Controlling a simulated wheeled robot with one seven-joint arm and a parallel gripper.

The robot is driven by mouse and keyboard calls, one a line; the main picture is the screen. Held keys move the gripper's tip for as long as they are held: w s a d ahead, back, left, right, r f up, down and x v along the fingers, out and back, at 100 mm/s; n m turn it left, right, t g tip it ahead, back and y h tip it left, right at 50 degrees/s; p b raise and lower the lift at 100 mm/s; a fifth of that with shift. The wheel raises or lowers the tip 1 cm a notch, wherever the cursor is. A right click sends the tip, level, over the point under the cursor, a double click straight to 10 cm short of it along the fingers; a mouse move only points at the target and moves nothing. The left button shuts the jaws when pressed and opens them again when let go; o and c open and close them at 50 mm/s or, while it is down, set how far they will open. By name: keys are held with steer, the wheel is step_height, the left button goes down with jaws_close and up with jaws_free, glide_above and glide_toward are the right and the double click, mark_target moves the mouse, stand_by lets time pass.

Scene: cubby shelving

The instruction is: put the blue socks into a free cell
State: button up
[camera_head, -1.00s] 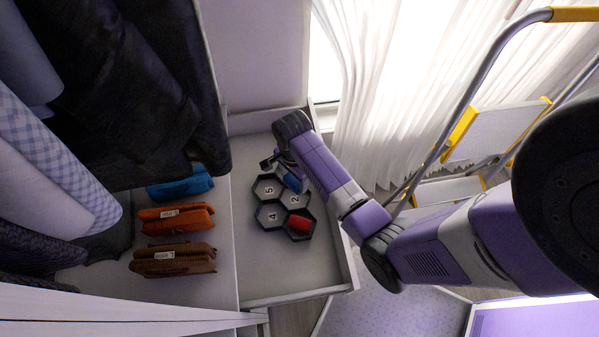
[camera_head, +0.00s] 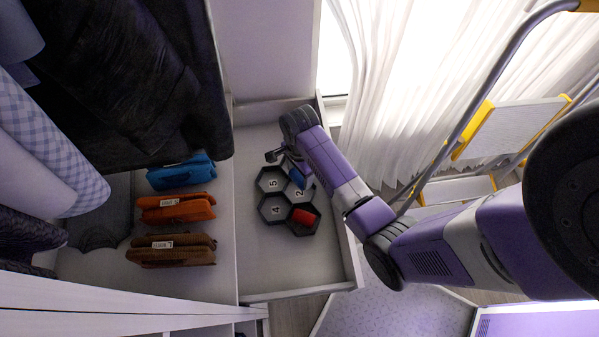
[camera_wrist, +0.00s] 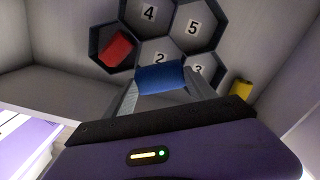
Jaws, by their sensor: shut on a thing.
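The blue socks (camera_wrist: 161,78) are a rolled bundle held between the fingertips of my gripper (camera_wrist: 165,85), which is shut on them. In the head view the socks (camera_head: 299,175) show beside my gripper, over the upper right part of the hexagonal organizer (camera_head: 262,199). The organizer lies in the drawer. In the wrist view, cells marked 4 (camera_wrist: 149,14) and 5 (camera_wrist: 192,27) are empty. Cells 2 (camera_wrist: 159,58) and 3 (camera_wrist: 199,69) are partly hidden by the socks and fingers. A red rolled bundle (camera_wrist: 116,48) lies in another cell.
A yellow object (camera_wrist: 241,88) lies to the right of the organizer in the wrist view. Drawer walls (camera_head: 300,294) surround the organizer. Blue (camera_head: 181,173), orange (camera_head: 177,208) and brown (camera_head: 171,251) folded items lie on the left. The drawer floor in front is clear.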

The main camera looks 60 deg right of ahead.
steer(key=shift+f+b, duration=1.1)
steer(key=shift+f, duration=0.1)
steer(key=shift+f+b, duration=1.1)
steer(key=shift+f, duration=1)
steer(key=o, duration=1.4)
steer(key=shift+r, duration=0.1)
step_height(320, 180, up, 8)
steer(key=shift+f+p, duration=0.2)
steer(key=shift+p, duration=0.1)
